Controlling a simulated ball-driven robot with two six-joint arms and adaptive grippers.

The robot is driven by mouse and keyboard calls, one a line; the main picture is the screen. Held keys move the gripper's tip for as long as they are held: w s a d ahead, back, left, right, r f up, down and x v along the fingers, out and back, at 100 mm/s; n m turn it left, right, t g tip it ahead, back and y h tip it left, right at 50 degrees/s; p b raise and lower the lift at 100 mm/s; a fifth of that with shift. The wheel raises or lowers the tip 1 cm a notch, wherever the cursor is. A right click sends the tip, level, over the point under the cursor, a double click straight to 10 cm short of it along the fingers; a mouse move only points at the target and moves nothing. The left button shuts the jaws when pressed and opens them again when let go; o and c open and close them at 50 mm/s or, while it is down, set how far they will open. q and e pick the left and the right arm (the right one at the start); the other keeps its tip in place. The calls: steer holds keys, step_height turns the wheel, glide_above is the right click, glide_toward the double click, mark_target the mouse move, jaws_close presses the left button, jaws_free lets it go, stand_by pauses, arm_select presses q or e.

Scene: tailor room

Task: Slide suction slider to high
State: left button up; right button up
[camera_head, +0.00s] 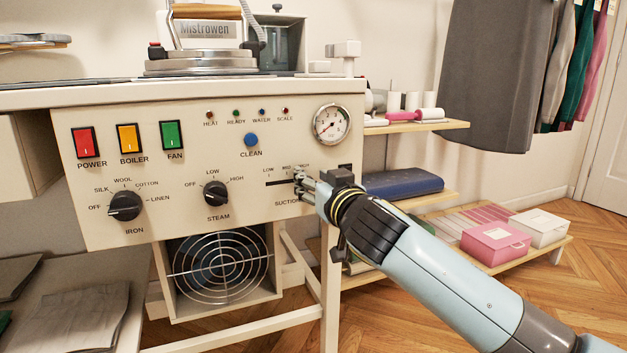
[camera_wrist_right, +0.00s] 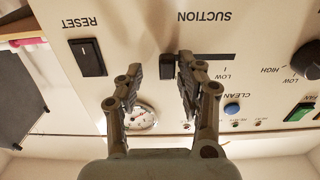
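The suction slider's slot (camera_head: 280,183) is on the right of the cream control panel, with LOW, MID and HIGH marked above it. In the head view my right gripper (camera_head: 303,184) is at the HIGH end and hides the knob. The upside-down right wrist view shows the small dark slider knob (camera_wrist_right: 167,66) at the left end of the slot (camera_wrist_right: 216,57), the end away from LOW. My right gripper (camera_wrist_right: 160,66) is open, with the knob between its fingers, close to the right-hand finger; I cannot tell whether they touch. My left gripper is not in view.
A black RESET switch (camera_wrist_right: 88,57) lies beside the gripper in the wrist view. The pressure gauge (camera_head: 332,123) is above the slider, and the steam knob (camera_head: 215,193) is to its left. Shelves with boxes (camera_head: 495,243) stand at the right.

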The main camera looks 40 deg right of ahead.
steer(key=shift+a, duration=0.1)
steer(key=v, duration=1.2)
steer(key=shift+f, duration=0.1)
